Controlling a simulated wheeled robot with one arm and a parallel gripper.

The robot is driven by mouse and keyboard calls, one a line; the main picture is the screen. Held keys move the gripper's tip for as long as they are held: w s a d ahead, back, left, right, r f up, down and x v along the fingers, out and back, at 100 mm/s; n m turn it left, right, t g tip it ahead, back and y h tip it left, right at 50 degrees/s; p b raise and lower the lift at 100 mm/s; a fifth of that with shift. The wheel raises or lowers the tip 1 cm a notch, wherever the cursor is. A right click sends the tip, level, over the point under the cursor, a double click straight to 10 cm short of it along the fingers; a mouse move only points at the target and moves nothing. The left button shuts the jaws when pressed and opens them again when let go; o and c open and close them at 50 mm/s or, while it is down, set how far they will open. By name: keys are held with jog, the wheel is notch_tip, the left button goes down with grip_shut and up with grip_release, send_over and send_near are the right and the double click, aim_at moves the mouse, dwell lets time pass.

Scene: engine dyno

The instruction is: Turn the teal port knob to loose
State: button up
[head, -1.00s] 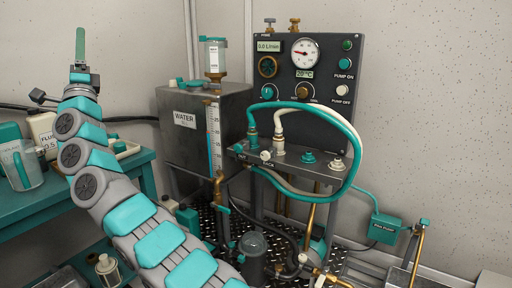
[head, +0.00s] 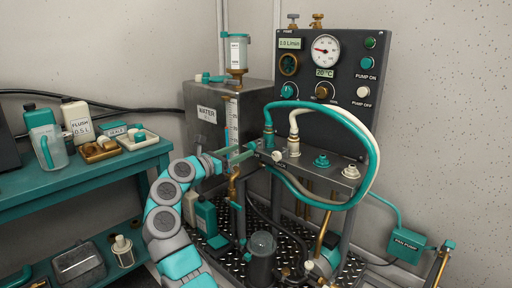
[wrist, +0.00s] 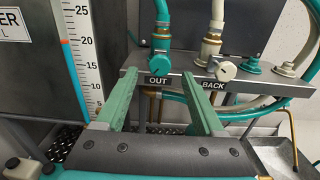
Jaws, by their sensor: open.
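The teal port knob (wrist: 160,62) is on the metal port shelf, above the OUT label (wrist: 158,80), below the teal hose fitting. My gripper (wrist: 156,76) is open, with its two green fingers spread left and right of the knob's line. The knob shows between the fingertips; I cannot tell how far in front of it they stop. In the head view my gripper (head: 245,153) reaches the left end of the shelf, and the knob is hard to make out there. The white port knob (wrist: 226,71) is by the BACK label (wrist: 213,86), right of the right finger.
Teal and white hoses (head: 340,118) loop over the shelf's right side. The water tank (head: 200,135) with its scale stands left of the ports. The control panel (head: 325,75) rises behind. A teal bench (head: 85,182) with bottles and trays is at the left.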

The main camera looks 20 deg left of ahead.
aim_at(250, 146)
jog(key=x, duration=0.6)
grip_shut()
dwell(0.6)
